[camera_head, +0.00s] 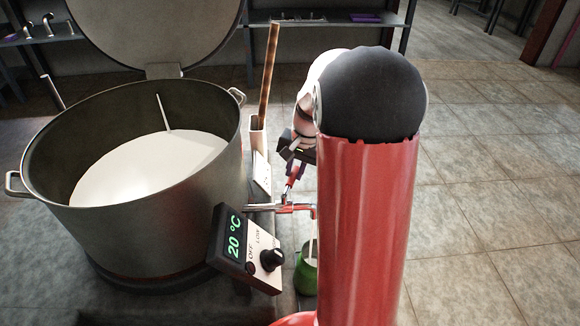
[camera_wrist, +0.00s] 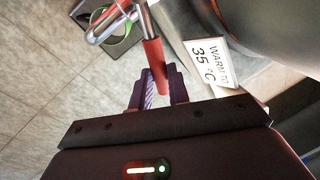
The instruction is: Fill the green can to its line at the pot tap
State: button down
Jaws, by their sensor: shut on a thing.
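The green can (camera_head: 305,277) stands below the pot tap (camera_head: 283,208), partly hidden by my red arm. A thin white streak runs from the spout down to the can and looks like milk. In the wrist view the can's green rim (camera_wrist: 128,38) shows behind the tap's metal spout (camera_wrist: 108,22). Its line and level cannot be made out. My gripper (camera_wrist: 157,88) is shut on the red tap lever (camera_wrist: 153,60), which stands between its purple fingers. In the head view the gripper (camera_head: 293,170) is largely hidden above the tap.
The big steel pot (camera_head: 130,235) holds white liquid, with its lid raised. A control box (camera_head: 247,250) reading 20 °C sits in front. A sign (camera_wrist: 207,62) reads WARM TO 35 °C. A wooden-handled tool (camera_head: 268,75) stands behind. Tiled floor to the right is clear.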

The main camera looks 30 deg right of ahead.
jog(key=c, duration=1.3)
grip_release()
jog(key=shift+s+d+r+p, duration=0.2)
jog(key=shift+r, duration=1.1)
jog(key=shift+s+d+r+p, duration=0.15)
jog(key=shift+r+p, duration=0.05)
jog(key=shift+r, duration=1.05)
jog(key=shift+s+d+r+p, duration=0.2)
jog(key=shift+r, duration=1.1)
